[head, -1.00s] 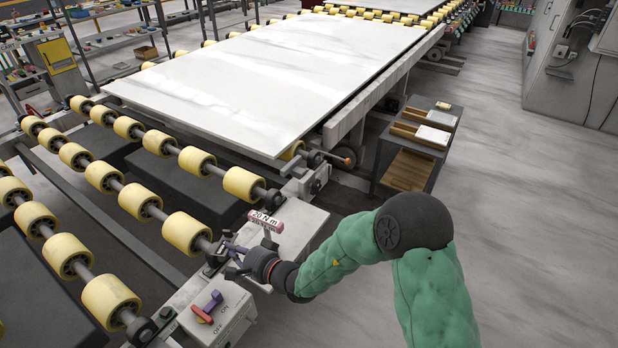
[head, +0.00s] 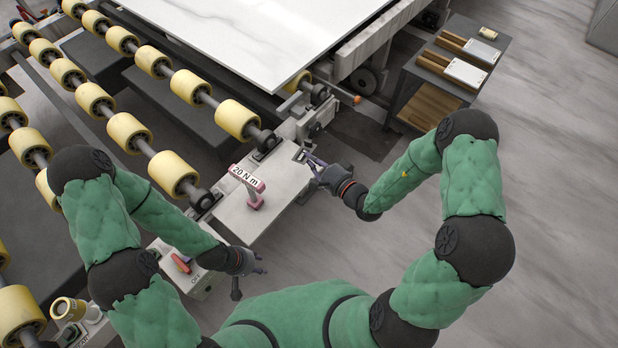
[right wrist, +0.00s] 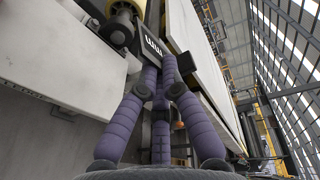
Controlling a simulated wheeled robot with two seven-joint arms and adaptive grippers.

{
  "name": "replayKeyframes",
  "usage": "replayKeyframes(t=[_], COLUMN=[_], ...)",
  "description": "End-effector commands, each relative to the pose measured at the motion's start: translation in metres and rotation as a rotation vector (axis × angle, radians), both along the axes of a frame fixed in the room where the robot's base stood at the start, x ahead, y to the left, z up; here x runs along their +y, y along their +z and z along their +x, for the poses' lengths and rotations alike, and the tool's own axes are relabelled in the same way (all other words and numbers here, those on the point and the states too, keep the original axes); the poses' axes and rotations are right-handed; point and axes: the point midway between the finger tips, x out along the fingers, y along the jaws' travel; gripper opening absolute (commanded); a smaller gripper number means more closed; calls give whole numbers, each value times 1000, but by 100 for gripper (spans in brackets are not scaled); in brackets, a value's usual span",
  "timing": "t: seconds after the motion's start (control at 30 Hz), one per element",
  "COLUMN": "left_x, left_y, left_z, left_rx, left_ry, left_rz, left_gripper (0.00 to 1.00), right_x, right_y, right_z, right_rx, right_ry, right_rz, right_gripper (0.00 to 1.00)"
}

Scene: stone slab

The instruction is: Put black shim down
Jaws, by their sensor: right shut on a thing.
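My right gripper (head: 308,160) is shut on the black shim (head: 299,154), a small dark piece with a pale mark, by the near corner of the roller table. In the right wrist view the shim (right wrist: 152,46) shows at the tips of the purple fingers (right wrist: 158,75), with white marks on it. Whether it touches the surface beneath I cannot tell. My left gripper (head: 254,280) is open and empty, low over the front edge near the switch box.
The switch box (head: 183,275) is nearer me. The white slab (head: 260,40) lies on yellow rollers (head: 237,119). A cart (head: 441,80) with trays stands right; floor at right is clear.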

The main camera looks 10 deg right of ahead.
Motion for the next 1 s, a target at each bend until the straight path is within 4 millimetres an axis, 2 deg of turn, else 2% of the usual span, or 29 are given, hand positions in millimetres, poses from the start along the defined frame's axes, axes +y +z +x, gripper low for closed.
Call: replayKeyframes(t=[0.03, 0.4, 0.7, 0.87, 1.0], left_x=[0, 0, 0, 0, 0], left_y=[10, 49, 74, 80, 77], left_z=[0, 0, 0, 0, 0], left_rx=[0, 0, 0, 0, 0], left_ry=[0, -1, -1, -1, -1], left_rz=[0, 0, 0, 0, 0], left_gripper=[40, 40, 40, 40, 40], right_x=[6, 47, 80, 87, 82], right_y=[-4, -37, -53, -56, -62], right_z=[-3, -40, -79, -89, -85], right_rx=[0, -49, -87, -99, -104], right_ry=[15, 109, 146, 148, 146], right_rz=[7, 39, 62, 65, 64], right_gripper=[0, 0, 0, 0, 0])
